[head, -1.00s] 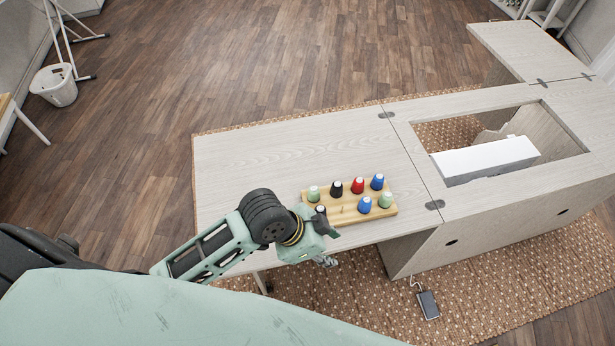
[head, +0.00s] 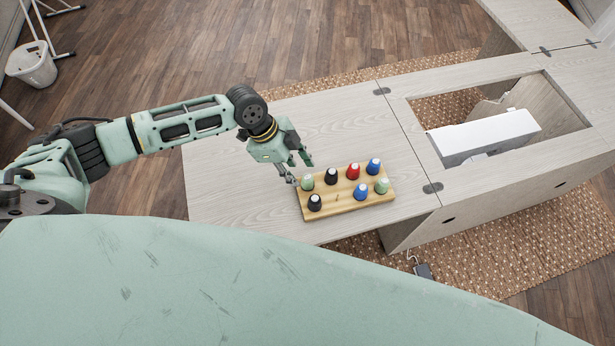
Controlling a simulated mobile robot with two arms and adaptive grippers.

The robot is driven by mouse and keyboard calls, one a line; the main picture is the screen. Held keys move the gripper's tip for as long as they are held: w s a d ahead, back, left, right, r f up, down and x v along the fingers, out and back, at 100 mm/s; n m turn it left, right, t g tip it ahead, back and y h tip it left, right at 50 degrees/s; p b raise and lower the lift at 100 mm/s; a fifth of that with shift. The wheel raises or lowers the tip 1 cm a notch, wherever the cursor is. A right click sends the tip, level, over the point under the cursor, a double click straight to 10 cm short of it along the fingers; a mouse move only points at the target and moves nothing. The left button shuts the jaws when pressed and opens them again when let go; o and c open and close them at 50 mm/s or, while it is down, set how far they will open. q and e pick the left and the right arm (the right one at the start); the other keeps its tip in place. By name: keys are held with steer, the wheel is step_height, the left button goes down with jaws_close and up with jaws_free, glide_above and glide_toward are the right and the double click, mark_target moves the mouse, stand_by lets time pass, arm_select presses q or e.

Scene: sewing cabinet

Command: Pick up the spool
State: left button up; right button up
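Several spools stand upright on a wooden spool board on the cabinet top. The back row has a green spool (head: 307,183), a black spool (head: 331,177), a red spool (head: 352,172) and a blue spool (head: 374,167). The front row has a second black spool (head: 315,203), a bare peg, a second blue spool (head: 361,192) and a second green spool (head: 382,187). My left gripper (head: 301,171) is open and empty, with its fingers pointing down just behind and left of the back-row green spool. Contact cannot be told. My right gripper is out of view.
The wooden spool board (head: 338,211) lies near the front edge of the pale cabinet top (head: 235,185). A white sewing machine (head: 483,138) sits in the cutout at right. The cabinet top left of and behind the board is clear.

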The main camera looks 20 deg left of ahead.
mark_target(303, 181)
arm_select(q)
steer(key=shift+d+f, duration=0.25)
steer(key=shift+f, duration=0.05)
steer(key=p+x, duration=0.2)
steer(key=x, duration=0.2)
steer(key=shift+d+f, duration=0.1)
steer(key=shift+f, duration=0.35)
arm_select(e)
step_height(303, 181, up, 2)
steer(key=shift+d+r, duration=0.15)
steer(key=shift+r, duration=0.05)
arm_select(q)
steer(key=shift+s, duration=0.15)
steer(key=c, duration=0.7)
